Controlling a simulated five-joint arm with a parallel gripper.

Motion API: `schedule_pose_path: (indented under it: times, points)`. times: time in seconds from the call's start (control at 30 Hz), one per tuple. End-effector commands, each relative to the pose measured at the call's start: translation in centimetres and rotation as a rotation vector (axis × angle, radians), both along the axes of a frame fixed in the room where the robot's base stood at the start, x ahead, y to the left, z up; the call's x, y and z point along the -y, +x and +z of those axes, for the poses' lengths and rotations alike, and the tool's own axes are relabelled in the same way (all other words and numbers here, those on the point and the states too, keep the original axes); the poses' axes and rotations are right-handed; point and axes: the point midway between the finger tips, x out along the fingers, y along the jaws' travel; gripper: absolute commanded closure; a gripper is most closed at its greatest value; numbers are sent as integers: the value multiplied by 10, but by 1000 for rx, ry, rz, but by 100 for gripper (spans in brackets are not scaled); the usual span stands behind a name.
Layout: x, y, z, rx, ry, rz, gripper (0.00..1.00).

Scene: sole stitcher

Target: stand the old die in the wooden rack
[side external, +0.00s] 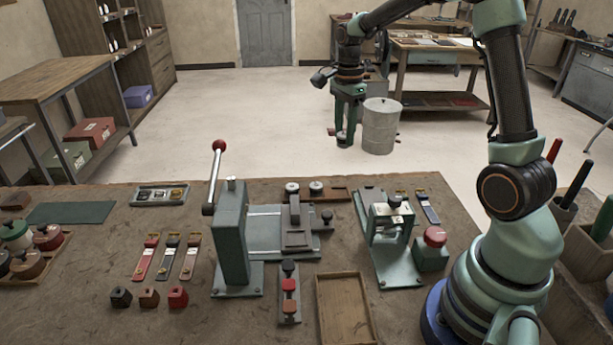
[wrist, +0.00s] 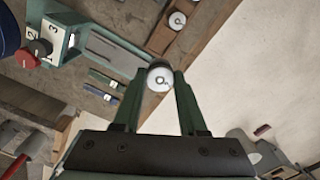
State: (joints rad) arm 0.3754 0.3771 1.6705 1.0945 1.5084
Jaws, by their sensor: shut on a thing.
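My gripper (side external: 346,137) is shut on the old die, a round pale metal piece with a small hole in its face. The old die (wrist: 159,77) shows between the fingertips in the wrist view; in the side view it is too small to make out clearly. The gripper hangs beyond the bench's far edge, above floor level. The wooden rack (side external: 336,194) lies along that far edge and holds round metal pieces. It also shows at the top of the wrist view (wrist: 158,40), apart from the held die, with a round metal piece standing in it.
The green stitcher with its red-knobbed lever (side external: 230,235) stands in front of the rack, to the left. A green press unit (side external: 392,245) with a red button (side external: 435,237) stands to the right. An empty wooden tray (side external: 345,310) lies at the front. Open floor lies beyond the bench.

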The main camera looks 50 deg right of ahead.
Motion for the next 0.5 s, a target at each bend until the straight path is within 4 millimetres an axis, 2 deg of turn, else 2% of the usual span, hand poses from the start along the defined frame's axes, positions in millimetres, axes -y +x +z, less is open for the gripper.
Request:
schedule_pose_path:
  times: [0.1,0.3,0.5]
  points:
    - [-1,-1,-31,-5,2,0,100]
    - [-1,-1,-76,-5,2,0,100]
    - [-1,0,-99,-1,0,0,100]
